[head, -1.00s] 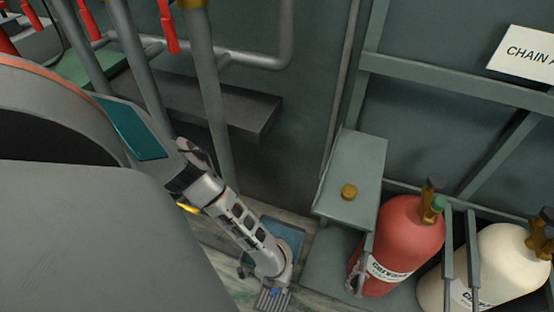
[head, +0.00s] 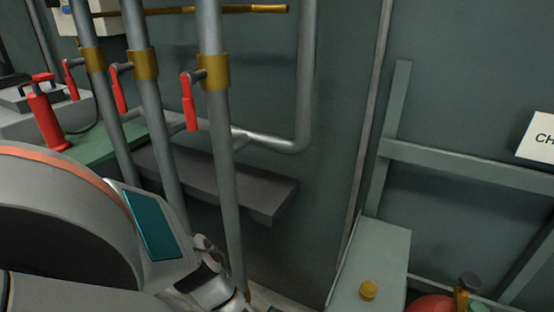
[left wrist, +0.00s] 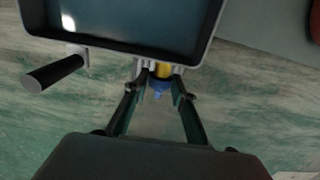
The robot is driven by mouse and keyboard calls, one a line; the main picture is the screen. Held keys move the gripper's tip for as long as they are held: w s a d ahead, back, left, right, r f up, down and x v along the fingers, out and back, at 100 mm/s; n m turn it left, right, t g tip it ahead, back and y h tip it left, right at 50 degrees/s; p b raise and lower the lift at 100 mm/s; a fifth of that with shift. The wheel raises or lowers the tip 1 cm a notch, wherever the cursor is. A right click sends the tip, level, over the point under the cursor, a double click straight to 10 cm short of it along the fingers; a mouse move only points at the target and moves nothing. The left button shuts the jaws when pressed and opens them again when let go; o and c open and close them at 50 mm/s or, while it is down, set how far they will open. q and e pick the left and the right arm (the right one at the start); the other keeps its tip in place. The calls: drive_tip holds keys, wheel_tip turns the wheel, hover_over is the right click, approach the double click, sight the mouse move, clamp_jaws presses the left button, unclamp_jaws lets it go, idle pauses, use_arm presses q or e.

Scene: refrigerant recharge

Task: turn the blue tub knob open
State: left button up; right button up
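In the left wrist view, the small blue knob (left wrist: 158,87) sits on a short yellow stem (left wrist: 163,72) at the near side of the tub (left wrist: 125,47). The tub is dark inside with a grey rim. My left gripper (left wrist: 159,80) points at the knob, with one finger on each side of it. The fingers are apart, and a small gap seems to show between them and the knob. Contact is not clear. In the head view the left gripper, tub and knob are below the frame. My right gripper is in neither view.
A black handle (left wrist: 52,73) sticks out beside the tub, above a streaked green-grey floor (left wrist: 265,105). In the head view, red-handled valves (head: 190,102) sit on grey pipes, a dark ledge (head: 225,185) is behind, and a green-grey stand (head: 375,250) is right.

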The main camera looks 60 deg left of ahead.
use_arm(q)
drive_tip(key=shift+d, duration=0.1)
drive_tip(key=shift+d+g+y, duration=0.25)
drive_tip(key=shift+g+y, duration=0.35)
drive_tip(key=shift+y, duration=0.3)
drive_tip(key=shift+d+f+g+y, duration=0.2)
drive_tip(key=shift+g+y, duration=0.2)
drive_tip(key=shift+y, duration=0.3)
drive_tip(key=shift+g+y+b, duration=0.5)
drive_tip(key=shift+y+b, duration=0.05)
drive_tip(key=shift+y, duration=0.15)
drive_tip(key=shift+y+b, duration=0.3)
drive_tip(key=shift+y, duration=0.2)
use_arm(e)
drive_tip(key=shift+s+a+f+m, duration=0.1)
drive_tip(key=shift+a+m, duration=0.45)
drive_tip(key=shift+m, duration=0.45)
use_arm(q)
drive_tip(key=shift+w+g, duration=0.15)
drive_tip(key=shift+g, duration=0.25)
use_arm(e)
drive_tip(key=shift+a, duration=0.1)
use_arm(q)
drive_tip(key=o, duration=1.1)
drive_tip(key=shift+c, duration=0.2)
